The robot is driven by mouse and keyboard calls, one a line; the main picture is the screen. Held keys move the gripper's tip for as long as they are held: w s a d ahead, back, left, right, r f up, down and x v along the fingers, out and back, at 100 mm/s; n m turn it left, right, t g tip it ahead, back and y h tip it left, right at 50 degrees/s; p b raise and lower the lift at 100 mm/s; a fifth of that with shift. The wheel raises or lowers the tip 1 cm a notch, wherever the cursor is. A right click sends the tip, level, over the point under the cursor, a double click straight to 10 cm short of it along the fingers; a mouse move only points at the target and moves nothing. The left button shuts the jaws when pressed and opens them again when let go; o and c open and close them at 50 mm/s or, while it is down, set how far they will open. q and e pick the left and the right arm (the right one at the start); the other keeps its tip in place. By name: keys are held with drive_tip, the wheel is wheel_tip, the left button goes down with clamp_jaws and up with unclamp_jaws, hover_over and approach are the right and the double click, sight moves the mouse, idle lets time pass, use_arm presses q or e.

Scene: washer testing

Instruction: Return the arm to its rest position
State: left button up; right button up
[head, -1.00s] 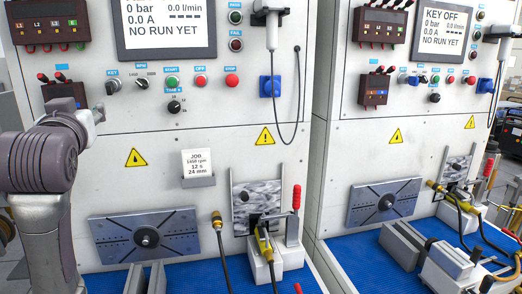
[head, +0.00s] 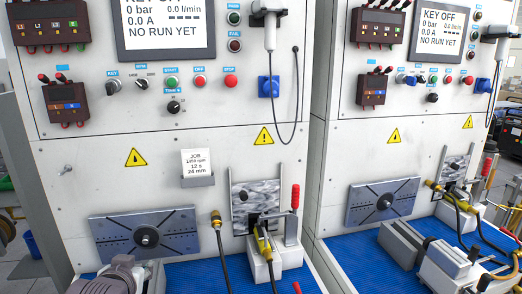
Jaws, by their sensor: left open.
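The fingertips cannot be made out clearly, and nothing is seen held. My right gripper is not in view.
A slotted plate (head: 145,236) is on the left panel, with a hose (head: 218,235) and a red-handled clamp (head: 294,210) to its right. A second panel (head: 350,150) stands on the right, with a fixture (head: 450,268) on its blue mat.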

use_arm(q)
drive_tip(key=s+d+f+m+g+h, duration=0.1)
drive_tip(key=s+d+f+g, duration=0.25)
drive_tip(key=s+f, duration=0.95)
drive_tip(key=s+d+f+m+g+h, duration=0.1)
drive_tip(key=s+d+f+g+h, duration=0.3)
drive_tip(key=s+f, duration=0.85)
drive_tip(key=s+a+f+g+y+b, duration=0.1)
drive_tip(key=s+f+b, duration=0.15)
drive_tip(key=f, duration=1.35)
drive_tip(key=s+f+g+y+b, duration=0.1)
drive_tip(key=s+f+b, duration=0.15)
drive_tip(key=f, duration=1.25)
drive_tip(key=s+a+f+g+b, duration=0.1)
drive_tip(key=s+a+f+b, duration=0.2)
drive_tip(key=s+f, duration=1.2)
wheel_tip(320, 180, down, 3)
drive_tip(key=shift+s+r+m+y, duration=0.2)
drive_tip(key=shift+s+m+y, duration=0.05)
drive_tip(key=shift+m+y, duration=0.05)
drive_tip(key=shift+a, duration=0.1)
